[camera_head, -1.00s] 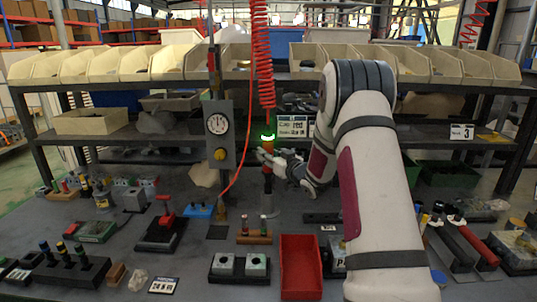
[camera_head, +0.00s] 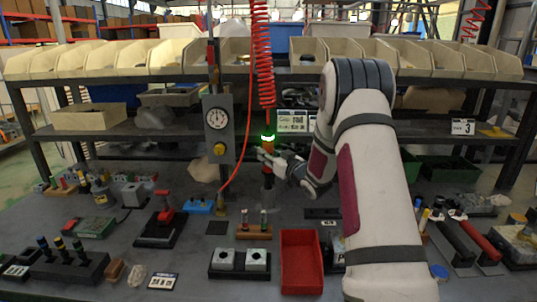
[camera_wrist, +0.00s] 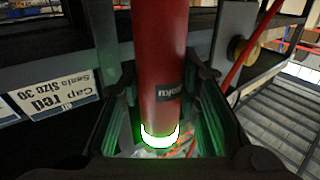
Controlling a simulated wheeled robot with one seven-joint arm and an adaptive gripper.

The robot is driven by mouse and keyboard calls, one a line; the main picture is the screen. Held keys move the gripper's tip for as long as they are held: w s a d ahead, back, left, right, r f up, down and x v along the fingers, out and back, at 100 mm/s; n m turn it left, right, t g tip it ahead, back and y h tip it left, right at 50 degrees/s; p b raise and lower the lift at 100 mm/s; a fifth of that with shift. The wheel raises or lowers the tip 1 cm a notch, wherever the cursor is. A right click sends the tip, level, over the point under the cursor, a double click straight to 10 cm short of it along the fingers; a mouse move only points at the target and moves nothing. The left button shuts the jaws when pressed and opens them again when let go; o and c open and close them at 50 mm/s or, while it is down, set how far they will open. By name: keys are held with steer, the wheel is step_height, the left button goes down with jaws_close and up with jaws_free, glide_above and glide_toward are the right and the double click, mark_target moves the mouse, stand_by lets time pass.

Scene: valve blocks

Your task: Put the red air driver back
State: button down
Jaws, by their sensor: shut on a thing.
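The red air driver (camera_wrist: 160,70) stands between the fingers in the wrist view, with a dark label and a glowing white-green ring at its lower part in that picture. In the head view, the driver (camera_head: 268,171) is upright below the red coiled hose, with the green ring (camera_head: 268,138) at its top. My gripper (camera_head: 269,158) is shut around the driver's body, above the bench. The gripper's fingers hide part of the driver. I cannot tell whether its lower end touches anything.
A grey gauge panel (camera_head: 218,130) stands just left of the driver, with a thin red hose beside it. A small pegged block (camera_head: 254,235), grey blocks (camera_head: 240,262) and a red tray (camera_head: 301,265) lie below on the bench. Shelves with beige bins (camera_head: 290,58) run behind.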

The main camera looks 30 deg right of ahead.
mark_target(271, 172)
steer(key=shift+f+b, duration=1.7)
steer(key=shift+f, duration=1.3)
stand_by(0.3)
steer(key=c, duration=1.1)
jaws_free()
steer(key=shift+f, duration=0.15)
steer(key=s, duration=1.2)
steer(key=shift+d, duration=0.1)
